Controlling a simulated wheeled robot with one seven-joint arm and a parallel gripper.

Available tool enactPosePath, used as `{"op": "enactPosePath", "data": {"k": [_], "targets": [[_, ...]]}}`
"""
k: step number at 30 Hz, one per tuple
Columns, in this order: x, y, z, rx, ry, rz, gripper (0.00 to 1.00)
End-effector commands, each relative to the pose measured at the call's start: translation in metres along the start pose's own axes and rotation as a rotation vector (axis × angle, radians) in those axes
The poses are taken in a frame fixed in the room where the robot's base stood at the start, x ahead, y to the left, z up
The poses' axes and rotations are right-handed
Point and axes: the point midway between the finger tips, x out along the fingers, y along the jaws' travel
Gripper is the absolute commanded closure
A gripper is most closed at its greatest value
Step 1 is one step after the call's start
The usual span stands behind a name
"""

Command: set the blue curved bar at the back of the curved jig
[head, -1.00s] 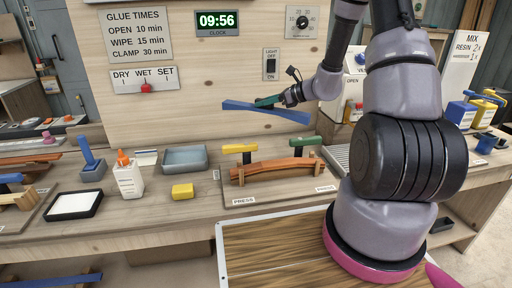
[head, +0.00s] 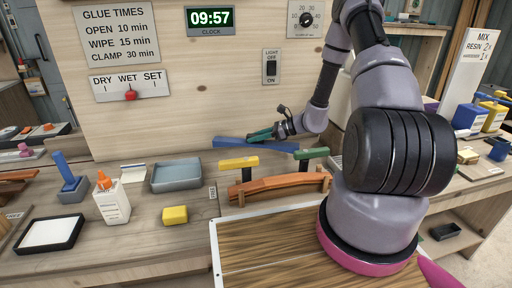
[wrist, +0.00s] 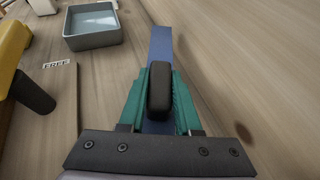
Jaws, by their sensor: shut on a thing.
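The blue curved bar (head: 228,142) is held in my gripper (head: 262,134), which is shut on it near its middle. In the head view the bar is raised just above and behind the curved jig (head: 238,195), roughly level and apart from it. An orange-brown curved strip (head: 275,184) lies in the jig.
A grey tray (head: 178,177), a yellow block (head: 175,214), a white glue bottle (head: 112,202) and a black-rimmed pad (head: 50,234) stand left of the jig. The upright wooden panel (head: 180,125) rises close behind the bar. The bench between tray and jig is mostly clear.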

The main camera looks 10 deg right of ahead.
Motion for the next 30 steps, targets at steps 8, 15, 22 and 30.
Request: {"op": "enactPosePath", "data": {"k": [8,15,22,30], "targets": [[0.014,0.001,-0.034,0.004,-0.001,0.0,1.0],[0.015,0.0,-0.035,0.001,-0.001,-0.001,1.0],[0.016,0.0,-0.038,0.001,0.0,-0.001,0.38],[0.016,0.0,-0.038,0.001,0.0,0.0,0.38]]}}
